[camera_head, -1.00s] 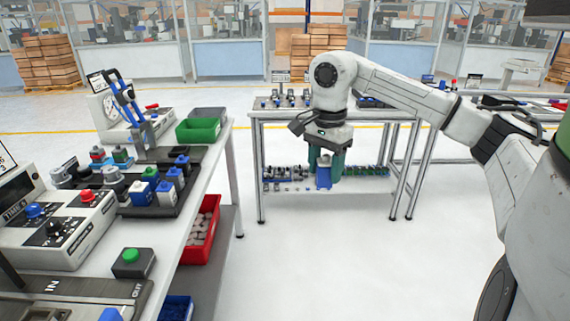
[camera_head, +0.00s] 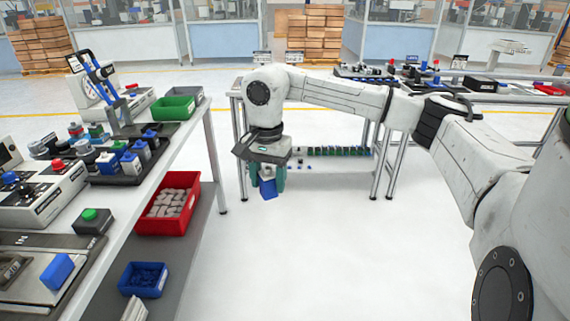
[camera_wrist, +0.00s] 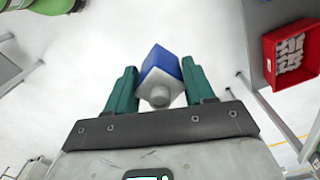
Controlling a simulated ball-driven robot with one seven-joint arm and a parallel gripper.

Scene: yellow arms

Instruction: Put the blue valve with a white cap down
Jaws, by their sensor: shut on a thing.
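My gripper (camera_head: 267,178) hangs in the open space right of the near workbench (camera_head: 110,232), above the floor. Its green fingers are shut on the blue valve (camera_head: 267,189). In the wrist view the blue valve (camera_wrist: 163,66) sits tilted between the two fingers, with its pale cap (camera_wrist: 159,95) towards the camera. The valve touches no surface besides the fingers.
The workbench carries a black tray (camera_head: 112,179) of several valves, a green bin (camera_head: 173,107) and a green-button box (camera_head: 92,221). Below it are a red bin (camera_head: 168,203) and a blue bin (camera_head: 142,279). A second table (camera_head: 232,95) stands behind my arm.

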